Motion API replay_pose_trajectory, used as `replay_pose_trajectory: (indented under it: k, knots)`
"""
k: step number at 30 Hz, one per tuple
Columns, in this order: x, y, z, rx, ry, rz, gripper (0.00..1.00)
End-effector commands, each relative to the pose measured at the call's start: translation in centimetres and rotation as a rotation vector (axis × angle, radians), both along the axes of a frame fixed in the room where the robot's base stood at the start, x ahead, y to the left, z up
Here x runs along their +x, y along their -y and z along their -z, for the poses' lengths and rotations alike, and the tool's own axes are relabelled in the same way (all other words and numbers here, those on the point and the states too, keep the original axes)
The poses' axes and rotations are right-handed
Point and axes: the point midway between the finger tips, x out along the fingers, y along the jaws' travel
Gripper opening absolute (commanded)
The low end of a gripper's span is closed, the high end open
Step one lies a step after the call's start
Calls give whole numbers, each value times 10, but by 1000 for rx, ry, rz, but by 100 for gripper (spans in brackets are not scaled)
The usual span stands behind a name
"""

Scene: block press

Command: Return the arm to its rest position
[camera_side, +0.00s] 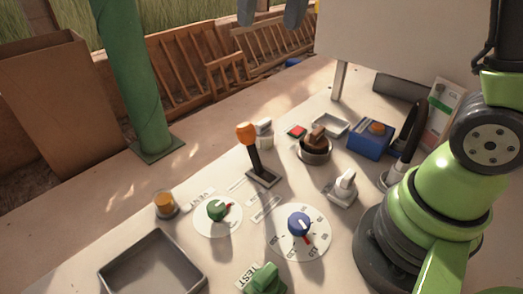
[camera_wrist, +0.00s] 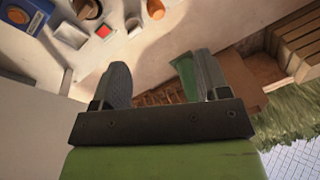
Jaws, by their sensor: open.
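My gripper (camera_side: 270,12) hangs at the top edge of the side view, high above the table and cut off by the frame. Its two grey fingers are apart with nothing between them. In the wrist view my gripper (camera_wrist: 158,80) is open and empty, with its fingers spread. No object touches the fingers. The lower part of my green arm stands at the right of the side view. A brown block (camera_side: 317,135) sits in a dark round bowl (camera_side: 316,156) on the table, well below and apart from my gripper.
The table holds an orange-topped lever (camera_side: 247,134), a blue dial (camera_side: 299,224), a green dial (camera_side: 217,210), a blue box (camera_side: 370,140), a red button (camera_side: 297,131) and an empty grey tray (camera_side: 153,268). A green post (camera_side: 133,75) stands left. A pale panel (camera_side: 400,40) stands at the back.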

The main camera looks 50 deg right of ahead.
Motion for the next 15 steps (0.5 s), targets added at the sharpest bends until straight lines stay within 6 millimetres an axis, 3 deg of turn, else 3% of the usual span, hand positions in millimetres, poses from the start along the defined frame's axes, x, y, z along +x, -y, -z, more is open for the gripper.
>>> replay_pose_trajectory:
  k: [1,6,12,15]
  knots:
    - [-18,-1,-9,7,49,-10,68]
    - [-73,-5,-18,29,204,-37,68]
    - [-127,-9,-6,49,370,-48,68]
    - [-143,-9,3,53,426,-48,68]
